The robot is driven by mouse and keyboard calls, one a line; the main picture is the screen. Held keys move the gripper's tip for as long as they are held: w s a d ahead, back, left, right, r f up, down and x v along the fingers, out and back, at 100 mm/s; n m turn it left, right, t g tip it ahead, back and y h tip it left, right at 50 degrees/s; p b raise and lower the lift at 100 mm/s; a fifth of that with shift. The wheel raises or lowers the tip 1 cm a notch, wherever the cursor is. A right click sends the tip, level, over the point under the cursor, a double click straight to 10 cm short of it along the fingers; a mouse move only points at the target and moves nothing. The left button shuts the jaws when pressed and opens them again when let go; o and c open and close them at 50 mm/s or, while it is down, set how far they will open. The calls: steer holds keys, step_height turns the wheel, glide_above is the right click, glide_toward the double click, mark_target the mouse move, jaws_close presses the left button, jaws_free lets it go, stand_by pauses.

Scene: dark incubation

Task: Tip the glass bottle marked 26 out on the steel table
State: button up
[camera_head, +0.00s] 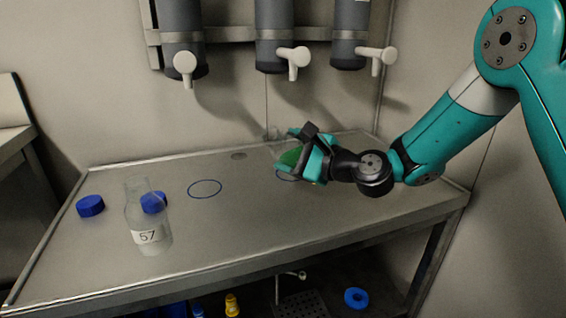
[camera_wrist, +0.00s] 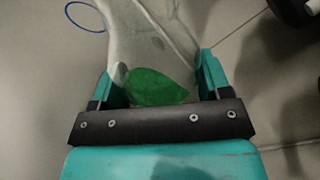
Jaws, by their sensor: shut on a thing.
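My gripper (camera_head: 302,152) is shut on a clear glass bottle (camera_head: 289,158) with green liquid in it, over the back right part of the steel table (camera_head: 240,225). The bottle leans with its neck toward the upper left. No number shows on it, so I cannot tell whether it is the one marked 26. In the wrist view the bottle (camera_wrist: 150,38) sits between both fingers of my gripper (camera_wrist: 160,75), with the green liquid low in it. Another clear glass bottle, marked 57 (camera_head: 149,237), stands upright and looks empty at the table's front left.
Blue caps (camera_head: 90,206) (camera_head: 153,202) lie on the table's left part. Grey dispensers with taps (camera_head: 292,57) hang above.

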steer(key=shift+r, duration=0.1)
stand_by(0.5)
steer(key=shift+w+d+r+n, duration=0.15)
steer(key=shift+r+n, duration=0.15)
steer(key=shift+n, duration=0.15)
steer(key=shift+w+d+r+n, duration=0.1)
steer(key=shift+r+n, duration=0.15)
steer(key=shift+n, duration=0.2)
steer(key=shift+r, duration=0.1)
steer(key=shift+w+d+r+n, duration=0.15)
steer(key=shift+r+n, duration=0.45)
steer(key=shift+n, duration=0.3)
steer(key=shift+r+n+h, duration=0.3)
steer(key=shift+r+n, duration=0.4)
steer(key=shift+n, duration=0.2)
steer(key=shift+r+n+t, duration=0.3)
steer(key=shift+r+n, duration=0.4)
steer(key=shift+n, duration=0.1)
